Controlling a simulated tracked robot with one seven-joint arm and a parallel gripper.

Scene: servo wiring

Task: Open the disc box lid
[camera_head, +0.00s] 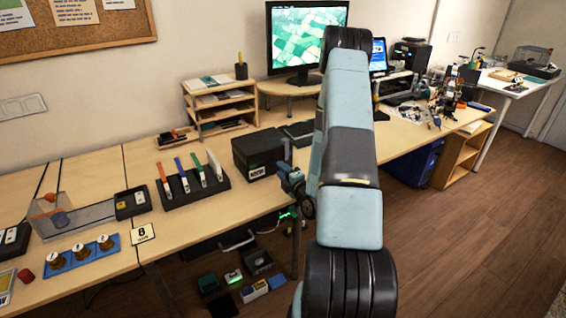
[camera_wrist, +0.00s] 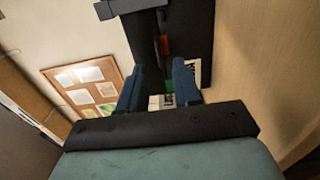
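The disc box appears to be the black box (camera_head: 258,150) near the front edge of the bench. Its top looks flat and closed, and a pale label shows on its front. My gripper (camera_head: 284,173) is at the right side of the box, close to its front right corner; I cannot tell whether it touches. In the wrist view my gripper (camera_wrist: 158,88) shows two blue fingers apart, with a gap between them. A dark surface (camera_wrist: 186,28) with a pale label lies beyond the fingers; I cannot tell if it is the box.
A black rack (camera_head: 193,188) with several coloured-handled tools stands left of the box. A wooden shelf (camera_head: 222,104) and a monitor (camera_head: 305,40) stand behind it. Small boxes (camera_head: 254,290) lie below the bench. My arm covers part of the bench on the right.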

